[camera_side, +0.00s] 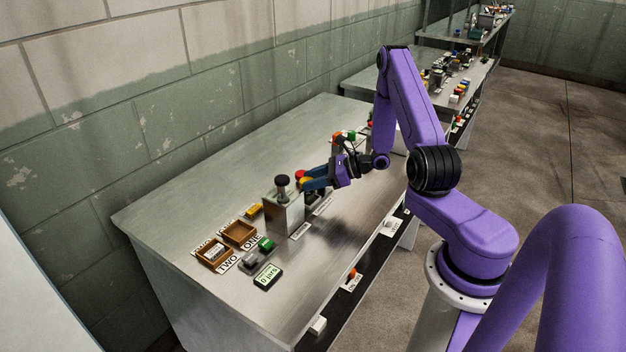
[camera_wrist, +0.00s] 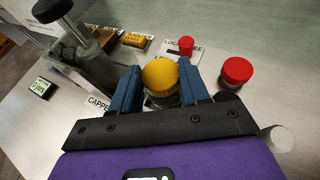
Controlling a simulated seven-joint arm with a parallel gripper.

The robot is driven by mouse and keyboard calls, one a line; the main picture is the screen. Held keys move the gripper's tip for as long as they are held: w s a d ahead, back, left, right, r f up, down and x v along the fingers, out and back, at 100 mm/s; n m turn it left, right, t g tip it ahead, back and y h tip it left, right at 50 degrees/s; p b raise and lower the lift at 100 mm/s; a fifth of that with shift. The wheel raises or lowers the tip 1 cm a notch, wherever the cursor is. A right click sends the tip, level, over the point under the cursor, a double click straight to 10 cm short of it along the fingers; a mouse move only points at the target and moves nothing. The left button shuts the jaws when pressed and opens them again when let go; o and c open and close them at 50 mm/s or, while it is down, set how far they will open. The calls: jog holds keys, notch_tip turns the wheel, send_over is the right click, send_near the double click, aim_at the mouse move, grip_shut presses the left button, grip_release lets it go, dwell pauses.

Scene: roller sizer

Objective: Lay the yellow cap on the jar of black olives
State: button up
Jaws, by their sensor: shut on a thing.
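The yellow cap (camera_wrist: 160,74) sits between the two blue fingers of my gripper (camera_wrist: 161,88) in the wrist view, and the gripper is shut on it. A paler part shows just below the cap; I cannot tell whether it is a jar. In the side view the yellow cap (camera_side: 301,182) shows small at the fingertips of my gripper (camera_side: 306,184), low over the steel bench beside the grey capper block. I cannot make out a jar of black olives in either view.
The capper block (camera_side: 284,214) with a black knob (camera_side: 282,181) stands close by. Two red-topped things, a smaller one (camera_wrist: 186,45) and a larger one (camera_wrist: 237,71), stand right of the cap. Brown trays (camera_side: 239,233) and a display (camera_side: 267,277) lie at the near end.

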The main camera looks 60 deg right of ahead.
dwell(0.4)
jog(key=o, duration=1.5)
jog(key=shift+r, duration=0.1)
jog(key=shift+r, duration=3.45)
jog(key=shift+a, duration=0.15)
